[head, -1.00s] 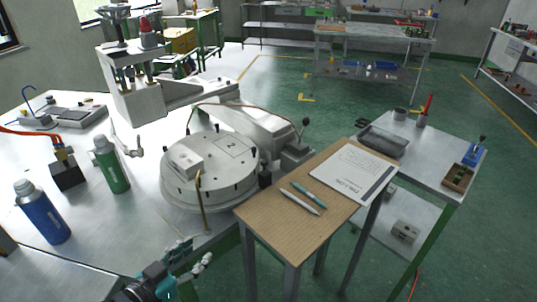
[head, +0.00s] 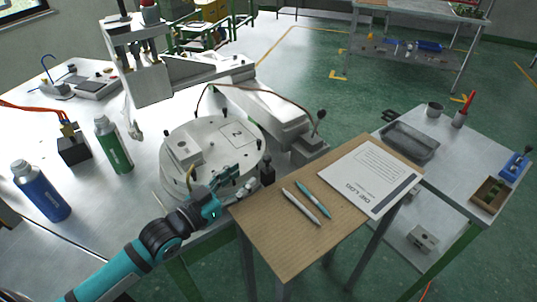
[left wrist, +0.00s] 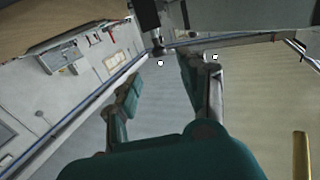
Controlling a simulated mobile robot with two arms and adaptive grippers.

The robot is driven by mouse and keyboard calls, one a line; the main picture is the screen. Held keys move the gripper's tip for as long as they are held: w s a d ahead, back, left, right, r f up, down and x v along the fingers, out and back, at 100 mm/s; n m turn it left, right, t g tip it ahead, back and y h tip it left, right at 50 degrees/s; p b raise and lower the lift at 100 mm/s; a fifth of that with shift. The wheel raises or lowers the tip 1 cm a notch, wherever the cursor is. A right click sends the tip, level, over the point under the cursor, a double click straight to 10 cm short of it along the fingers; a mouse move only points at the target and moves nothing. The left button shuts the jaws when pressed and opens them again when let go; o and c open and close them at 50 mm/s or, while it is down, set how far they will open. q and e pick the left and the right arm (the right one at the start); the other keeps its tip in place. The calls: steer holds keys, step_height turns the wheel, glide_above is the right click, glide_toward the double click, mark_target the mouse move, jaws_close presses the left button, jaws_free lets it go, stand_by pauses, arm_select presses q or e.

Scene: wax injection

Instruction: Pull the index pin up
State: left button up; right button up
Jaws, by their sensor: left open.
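The index pin, which I take to be the small black-knobbed post (head: 267,172), stands upright at the right edge of the round white turntable (head: 215,140). My left gripper (head: 243,182) is just left of the post at the turntable's front right rim, with its fingers pointing toward it. The gripper is open and empty, with a gap to the post. In the left wrist view the two fingers are spread (left wrist: 160,78), and a dark post (left wrist: 148,15), probably the pin, shows beyond the fingertips at the top. My right gripper is in no view.
A wooden-topped stand (head: 265,238) with pens and a die log sheet (head: 370,178) is close on the right. A black-knobbed lever (head: 319,116) rises behind the post. Green (head: 113,146) and blue (head: 41,190) bottles stand on the left of the metal table.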

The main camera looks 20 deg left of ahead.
mark_target(269, 156)
arm_select(q)
steer(key=p+x, duration=0.1)
steer(key=x, duration=0.9)
jaws_close()
steer(key=shift+w+d+f+p, duration=0.2)
steer(key=shift+f+p, duration=0.05)
steer(key=shift+p, duration=0.05)
stand_by(0.3)
